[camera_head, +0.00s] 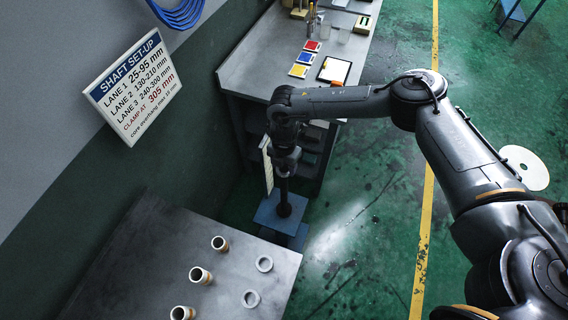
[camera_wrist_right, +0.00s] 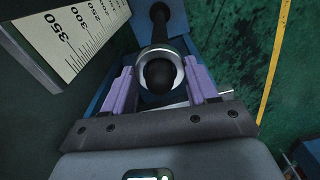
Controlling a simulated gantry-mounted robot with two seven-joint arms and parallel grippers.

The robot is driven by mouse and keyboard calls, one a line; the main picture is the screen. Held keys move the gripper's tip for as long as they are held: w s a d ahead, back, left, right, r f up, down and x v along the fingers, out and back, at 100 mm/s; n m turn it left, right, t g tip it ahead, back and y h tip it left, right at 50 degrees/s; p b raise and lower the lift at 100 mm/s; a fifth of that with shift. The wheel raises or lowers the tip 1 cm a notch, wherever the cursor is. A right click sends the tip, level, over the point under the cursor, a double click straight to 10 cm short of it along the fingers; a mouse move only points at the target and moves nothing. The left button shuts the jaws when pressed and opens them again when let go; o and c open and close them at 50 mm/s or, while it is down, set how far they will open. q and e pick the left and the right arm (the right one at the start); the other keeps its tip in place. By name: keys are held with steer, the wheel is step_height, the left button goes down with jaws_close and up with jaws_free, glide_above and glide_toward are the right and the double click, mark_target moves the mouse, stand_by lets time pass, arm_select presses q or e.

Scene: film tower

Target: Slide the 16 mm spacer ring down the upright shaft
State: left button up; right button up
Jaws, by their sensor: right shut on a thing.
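The upright shaft (camera_head: 284,196) is dark and stands on a blue base (camera_head: 268,214) beyond the grey table. In the right wrist view the shaft's rounded dark tip (camera_wrist_right: 160,75) shows inside a pale grey spacer ring (camera_wrist_right: 178,66). The ring appears to be around the shaft near its top. My right gripper (camera_wrist_right: 160,85) has purple fingers shut on the ring's two sides. In the head view the right gripper (camera_head: 285,168) is over the shaft, and the ring cannot be made out there. My left gripper is not in view.
A white scale board (camera_wrist_right: 78,38) stands close to the left of the shaft. A workbench (camera_head: 255,60) stands behind. Green floor (camera_head: 370,230) is open to the right.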

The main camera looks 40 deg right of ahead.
steer(key=o, duration=1.1)
steer(key=shift+o, duration=0.2)
step_height(320, 180, up, 10)
steer(key=shift+f, duration=0.15)
steer(key=shift+r, duration=0.55)
